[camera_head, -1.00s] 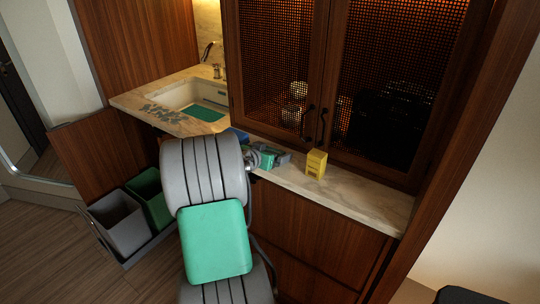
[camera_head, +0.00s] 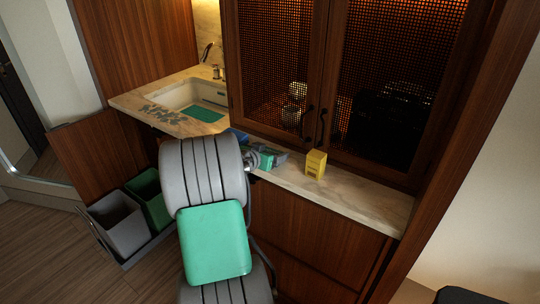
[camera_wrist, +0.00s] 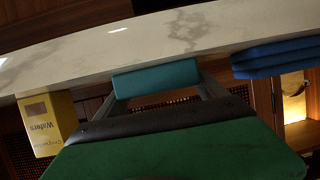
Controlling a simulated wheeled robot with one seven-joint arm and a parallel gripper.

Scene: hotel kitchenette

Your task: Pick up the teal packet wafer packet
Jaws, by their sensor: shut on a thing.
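The teal wafer packet (camera_wrist: 155,79) shows in the wrist view as a plain teal block between my fingers. My gripper (camera_wrist: 158,83) is shut on it. In the head view the teal packet (camera_head: 267,160) is at the counter, left of the yellow packet, and my arm partly hides the area around it. I cannot tell whether the packet still touches the counter.
A yellow wafer packet (camera_head: 316,163) stands on the marble counter (camera_head: 360,195) to the right. It also shows in the wrist view (camera_wrist: 46,124). A blue item (camera_wrist: 278,57) lies on the other side. Mesh cabinet doors (camera_head: 330,75) rise behind; a sink (camera_head: 190,97) is left.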

